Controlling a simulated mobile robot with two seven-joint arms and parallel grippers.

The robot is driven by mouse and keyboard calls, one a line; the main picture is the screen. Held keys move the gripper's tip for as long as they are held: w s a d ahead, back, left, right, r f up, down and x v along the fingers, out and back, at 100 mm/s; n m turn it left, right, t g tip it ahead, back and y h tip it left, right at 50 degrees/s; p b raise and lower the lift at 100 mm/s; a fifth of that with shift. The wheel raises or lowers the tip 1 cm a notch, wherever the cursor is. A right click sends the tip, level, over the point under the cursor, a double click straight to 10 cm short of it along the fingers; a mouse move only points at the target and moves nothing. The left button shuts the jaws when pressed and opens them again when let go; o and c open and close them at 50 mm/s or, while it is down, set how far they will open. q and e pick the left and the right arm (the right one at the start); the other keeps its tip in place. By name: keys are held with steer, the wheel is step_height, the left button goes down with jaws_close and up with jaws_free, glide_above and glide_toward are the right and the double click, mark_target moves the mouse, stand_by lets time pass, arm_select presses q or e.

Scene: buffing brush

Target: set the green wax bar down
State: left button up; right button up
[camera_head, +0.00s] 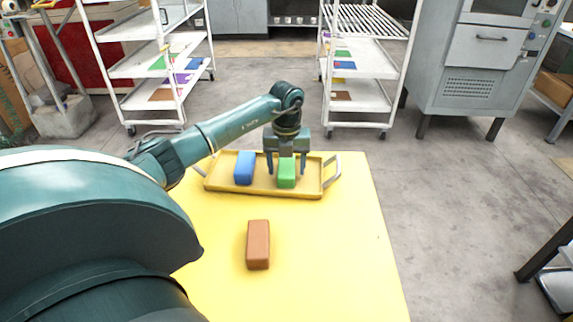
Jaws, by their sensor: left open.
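The green wax bar (287,173) stands in the yellow tray (308,191), right of the middle. My left gripper (287,171) reaches down over it from above, with one finger on each side of the bar. The fingers are open, and whether either one touches the bar is hard to tell. A blue bar (244,168) stands in the same tray, to the left of the green one. My right gripper is not in view.
A brown bar (258,245) lies on the yellow table (340,255), in front of the tray. The tray has a raised handle (332,170) at its right end. The table's right front area is clear. White rack carts (358,95) stand beyond the table.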

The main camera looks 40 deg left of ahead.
mark_target(287, 165)
arm_select(q)
steer(key=shift+r, duration=0.3)
step_height(287, 165, up, 12)
steer(key=p, duration=0.1)
steer(key=shift+f+p, duration=0.15)
steer(key=shift+p, duration=0.15)
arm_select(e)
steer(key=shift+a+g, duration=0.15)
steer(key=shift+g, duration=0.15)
